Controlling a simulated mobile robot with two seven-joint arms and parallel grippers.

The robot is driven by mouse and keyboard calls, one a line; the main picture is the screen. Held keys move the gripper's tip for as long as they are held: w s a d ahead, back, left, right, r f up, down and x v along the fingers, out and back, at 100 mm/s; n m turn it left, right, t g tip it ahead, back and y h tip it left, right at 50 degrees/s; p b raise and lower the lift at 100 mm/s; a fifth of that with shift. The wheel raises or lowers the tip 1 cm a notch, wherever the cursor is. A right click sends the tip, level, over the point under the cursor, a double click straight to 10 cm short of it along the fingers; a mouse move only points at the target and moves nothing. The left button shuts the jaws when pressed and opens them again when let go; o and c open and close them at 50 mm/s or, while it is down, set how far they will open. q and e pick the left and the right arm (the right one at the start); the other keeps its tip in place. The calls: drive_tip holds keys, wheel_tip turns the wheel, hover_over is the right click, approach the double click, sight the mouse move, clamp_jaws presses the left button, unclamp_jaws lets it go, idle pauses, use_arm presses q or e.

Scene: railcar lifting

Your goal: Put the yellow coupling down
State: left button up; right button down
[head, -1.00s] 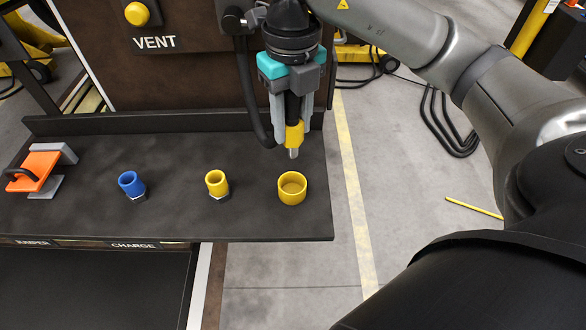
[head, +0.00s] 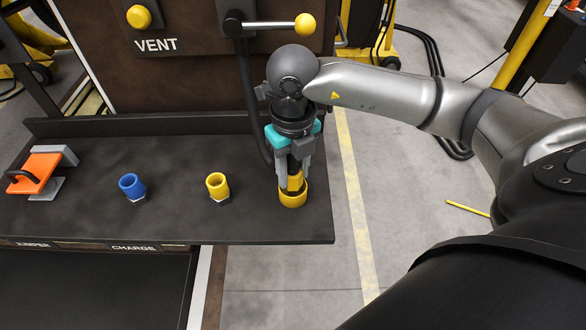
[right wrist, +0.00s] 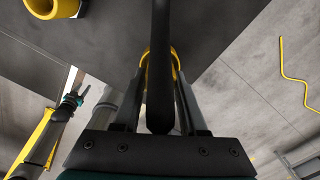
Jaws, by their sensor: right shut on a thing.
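My right gripper (head: 295,180) is shut on the yellow coupling (head: 296,182), upright at the right end of the dark shelf. The coupling's lower end is at the round yellow cup (head: 292,200) and appears to be inside its rim. I cannot tell whether it touches the bottom. In the right wrist view a dark bar and the fingers hide most of it. A small teal-and-grey gripper (right wrist: 74,100), apparently my left, shows at the left of the right wrist view, too small to judge its jaws. The head view does not show it.
On the shelf (head: 90,215) stand a blue fitting (head: 131,186) and a yellow fitting (head: 217,186), left of the cup. An orange block (head: 36,172) sits at the far left. A lever with a yellow knob (head: 305,25) is above my right gripper. The shelf's right edge is close.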

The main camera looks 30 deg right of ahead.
drive_tip(key=c, duration=0.9)
unclamp_jaws()
drive_tip(key=shift+f, duration=0.15)
drive_tip(key=o, duration=0.5)
drive_tip(key=shift+c, duration=0.2)
wheel_tip(320, 180, up, 12)
drive_tip(key=shift+r, duration=0.25)
